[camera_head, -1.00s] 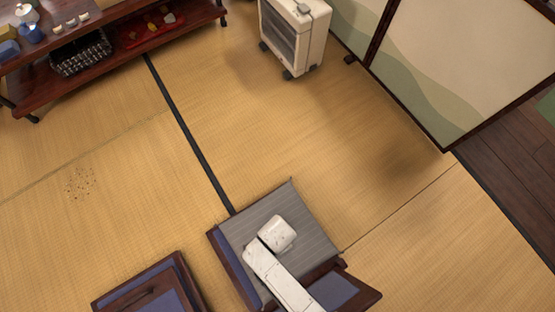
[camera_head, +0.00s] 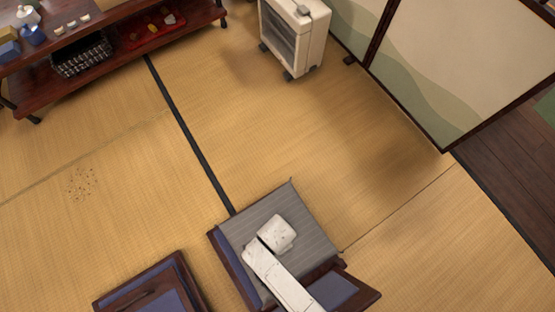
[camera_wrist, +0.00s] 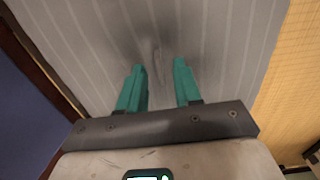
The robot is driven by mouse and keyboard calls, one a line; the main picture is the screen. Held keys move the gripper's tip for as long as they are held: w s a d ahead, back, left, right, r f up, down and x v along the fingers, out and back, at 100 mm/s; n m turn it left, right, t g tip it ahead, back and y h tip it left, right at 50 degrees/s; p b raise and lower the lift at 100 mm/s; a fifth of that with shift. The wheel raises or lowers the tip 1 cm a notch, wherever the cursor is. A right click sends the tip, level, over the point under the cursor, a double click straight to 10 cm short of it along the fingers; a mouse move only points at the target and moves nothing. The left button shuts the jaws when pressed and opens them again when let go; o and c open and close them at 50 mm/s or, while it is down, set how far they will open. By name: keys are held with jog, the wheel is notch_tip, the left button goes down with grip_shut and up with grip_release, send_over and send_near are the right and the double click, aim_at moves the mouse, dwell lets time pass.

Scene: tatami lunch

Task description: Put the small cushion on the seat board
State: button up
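The small cushion is the flat grey striped square (camera_head: 310,232), lying on the dark-framed seat board with a blue pad (camera_head: 232,268). The blue pad and dark wood show along its left edge and at its lower right. In the wrist view the grey cushion (camera_wrist: 228,50) fills the middle. My gripper (camera_wrist: 159,66) has its two teal fingers apart over the cushion, with nothing seen between them. Whether the fingertips touch the cloth I cannot tell. In the head view my white arm covers the cushion's lower middle and hides the fingers.
A second dark seat with a blue pad (camera_head: 172,301) stands at the lower left. A low dark shelf (camera_head: 110,72) holds a basket and a red tray at the upper left. A white heater (camera_head: 310,40) stands at the back. The tatami between is open.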

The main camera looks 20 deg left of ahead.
notch_tip(320, 180, up, 11)
jog(key=p, duration=0.6)
jog(key=shift+r, duration=0.1)
jog(key=w+d+r+n, duration=0.2)
jog(key=w+d+r, duration=0.3)
jog(key=d, duration=0.3)
jog(key=s+d+r+n, duration=0.3)
jog(key=d+r, duration=0.5)
jog(key=d, duration=0.3)
jog(key=s+d+r+n+t, duration=0.1)
jog(key=s+d+r+n, duration=0.2)
jog(key=d+r, duration=0.6)
jog(key=shift+d, duration=1)
